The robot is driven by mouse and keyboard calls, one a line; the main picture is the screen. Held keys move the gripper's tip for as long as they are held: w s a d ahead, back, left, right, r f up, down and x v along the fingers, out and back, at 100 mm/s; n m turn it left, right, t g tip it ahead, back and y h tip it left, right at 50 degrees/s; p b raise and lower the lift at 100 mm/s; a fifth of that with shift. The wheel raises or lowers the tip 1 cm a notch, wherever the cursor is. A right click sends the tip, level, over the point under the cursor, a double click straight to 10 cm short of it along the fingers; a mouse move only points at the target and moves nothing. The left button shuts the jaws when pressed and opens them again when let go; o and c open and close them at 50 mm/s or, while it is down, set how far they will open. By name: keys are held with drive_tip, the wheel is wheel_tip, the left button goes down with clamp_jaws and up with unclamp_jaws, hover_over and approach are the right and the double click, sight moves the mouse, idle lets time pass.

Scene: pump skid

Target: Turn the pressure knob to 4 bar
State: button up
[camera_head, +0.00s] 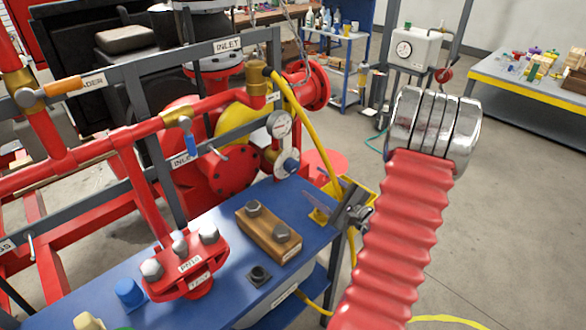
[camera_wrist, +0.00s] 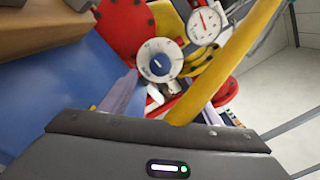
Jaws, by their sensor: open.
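The pressure knob is a blue grip on a white round dial. In the head view the knob (camera_head: 290,164) sits below a pressure gauge (camera_head: 279,124), past the back edge of the blue bench. In the wrist view the knob (camera_wrist: 159,63) faces me, ahead of and between my fingers. The gauge (camera_wrist: 204,26) shows above right of it, with a red needle. Scale marks are too small to read. My gripper (camera_head: 326,203) is open and empty, right of and nearer than the knob, not touching it. In the wrist view my gripper (camera_wrist: 177,80) has its fingers apart.
A yellow hose (camera_head: 305,120) hangs close beside the knob and crosses in front of my right finger in the wrist view. Open floor lies right.

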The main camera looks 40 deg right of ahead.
sight(295, 169)
drive_tip(key=w, duration=1.1)
drive_tip(key=shift+d, duration=0.1)
